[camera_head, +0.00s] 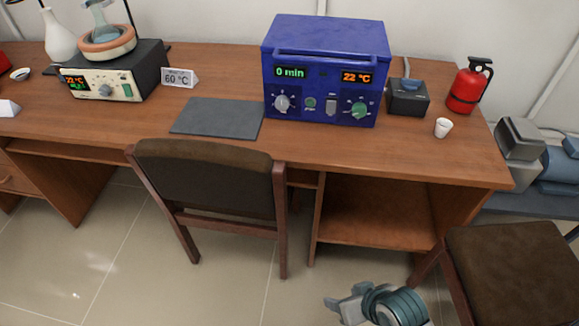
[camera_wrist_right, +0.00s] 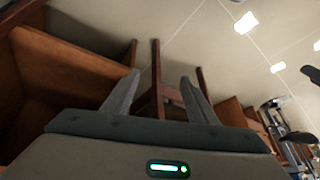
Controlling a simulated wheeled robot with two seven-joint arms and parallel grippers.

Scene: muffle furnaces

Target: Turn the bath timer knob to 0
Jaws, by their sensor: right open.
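A blue box-shaped device (camera_head: 325,60) stands on the desk. Its green display (camera_head: 289,72) reads 0 min and its orange display (camera_head: 357,77) reads 22 °C. Below the 0 min display is a pale grey knob (camera_head: 282,102); a green knob (camera_head: 358,110) sits at the right of the panel. My right gripper (camera_head: 335,304) is low in front of the desk, over the floor, far from the device. In the right wrist view its two fingers (camera_wrist_right: 159,94) are apart with nothing between them. My left gripper is not in view.
A heating unit (camera_head: 115,75) holding a flask, a 60 °C sign (camera_head: 178,77) and a dark mat (camera_head: 218,118) are on the left. A small black box (camera_head: 407,97), white cup (camera_head: 443,127) and red extinguisher (camera_head: 468,87) stand right. Chairs (camera_head: 205,180) (camera_head: 515,265) stand before the desk.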

